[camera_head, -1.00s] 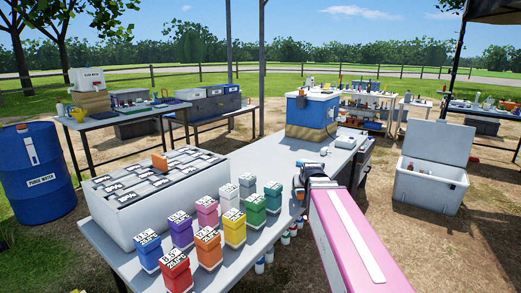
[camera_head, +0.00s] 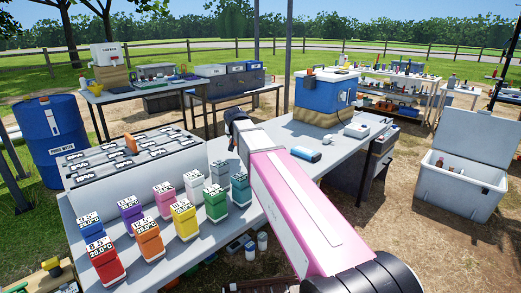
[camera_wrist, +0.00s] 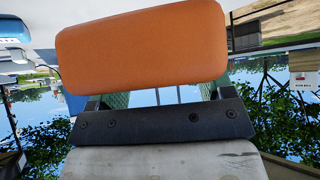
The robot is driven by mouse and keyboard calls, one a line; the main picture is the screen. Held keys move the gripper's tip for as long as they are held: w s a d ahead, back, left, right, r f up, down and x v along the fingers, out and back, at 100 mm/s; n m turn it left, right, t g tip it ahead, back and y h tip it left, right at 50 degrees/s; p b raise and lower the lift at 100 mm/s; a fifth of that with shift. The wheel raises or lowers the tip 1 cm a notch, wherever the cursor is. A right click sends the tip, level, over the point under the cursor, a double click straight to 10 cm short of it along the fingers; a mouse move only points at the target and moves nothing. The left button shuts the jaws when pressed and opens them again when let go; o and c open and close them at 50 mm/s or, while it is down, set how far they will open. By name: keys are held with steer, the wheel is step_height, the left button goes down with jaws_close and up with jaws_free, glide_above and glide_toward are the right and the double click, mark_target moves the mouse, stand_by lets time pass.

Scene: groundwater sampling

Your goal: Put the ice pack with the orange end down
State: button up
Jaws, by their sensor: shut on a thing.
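My gripper (camera_wrist: 150,97) is shut on an ice pack whose broad orange end (camera_wrist: 140,45) fills the top of the wrist view. The rest of the pack is hidden behind that end and the jaws. In the head view, my gripper (camera_head: 233,116) is a dark shape at the far end of my pink-and-white arm. It appears over or behind the grey table (camera_head: 265,130), right of the large white box (camera_head: 190,160). The held pack cannot be made out there. Another orange piece (camera_head: 131,144) stands up from the white box's top.
Several coloured blocks with temperature labels stand along the table's front left, including a red one (camera_head: 106,262). A blue cooler (camera_head: 325,98) stands at its far right end. A blue cylinder (camera_head: 306,154) lies right of my arm. An open white chest (camera_head: 458,185) stands on the ground.

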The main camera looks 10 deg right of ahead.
steer(key=shift+w+a+r, duration=0.1)
steer(key=shift+w+a, duration=0.15)
steer(key=shift+w, duration=0.05)
steer(key=shift+w+d+f, duration=0.2)
steer(key=shift+d, duration=0.05)
steer(key=w+d+f, duration=0.1)
steer(key=d+f, duration=0.1)
steer(key=d, duration=0.1)
steer(key=w+d+f, duration=0.1)
steer(key=d+f, duration=0.1)
steer(key=d, duration=0.1)
steer(key=w+d+f, duration=0.2)
steer(key=d, duration=0.1)
steer(key=shift+d+f, duration=0.15)
steer(key=shift+d, duration=0.2)
steer(key=shift+f, duration=2.05)
steer(key=shift+f, duration=0.15)
steer(key=o, duration=1.1)
